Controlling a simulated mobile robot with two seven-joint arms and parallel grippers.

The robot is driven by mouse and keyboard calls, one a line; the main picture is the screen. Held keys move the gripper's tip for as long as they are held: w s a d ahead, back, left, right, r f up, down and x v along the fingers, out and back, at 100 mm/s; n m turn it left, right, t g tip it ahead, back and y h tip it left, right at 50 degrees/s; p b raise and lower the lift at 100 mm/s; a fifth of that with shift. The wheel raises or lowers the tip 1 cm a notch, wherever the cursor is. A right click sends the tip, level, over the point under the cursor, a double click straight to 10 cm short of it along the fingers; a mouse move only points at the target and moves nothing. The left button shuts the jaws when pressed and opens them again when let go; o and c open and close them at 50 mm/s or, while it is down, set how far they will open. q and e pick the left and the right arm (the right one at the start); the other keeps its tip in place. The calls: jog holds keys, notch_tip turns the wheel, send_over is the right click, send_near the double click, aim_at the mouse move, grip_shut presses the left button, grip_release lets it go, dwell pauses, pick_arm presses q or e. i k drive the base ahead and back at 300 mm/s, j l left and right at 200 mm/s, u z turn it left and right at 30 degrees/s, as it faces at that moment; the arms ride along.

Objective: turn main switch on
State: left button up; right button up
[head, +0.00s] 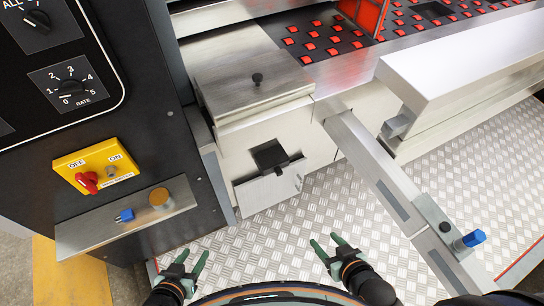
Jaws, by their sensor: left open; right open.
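The main switch is a red knob (87,182) on a yellow plate (98,168) at the left, on the dark cabinet front. The knob is on the side of the plate marked OFF. A small grey round part (111,172) is under the ON label. My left gripper (192,254) is open and empty, low in the picture, to the right of and below the switch, apart from it. My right gripper (326,240) is open and empty above the tread plate, farther to the right.
A metal ledge (95,235) with a blue part (125,215) and a brass cylinder (160,198) juts out below the switch. A rate dial (71,88) is above it. A metal rail (375,165) crosses at right. The tread-plate floor (270,235) between is clear.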

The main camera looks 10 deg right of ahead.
aim_at(90, 180)
jog(key=u, duration=1.45)
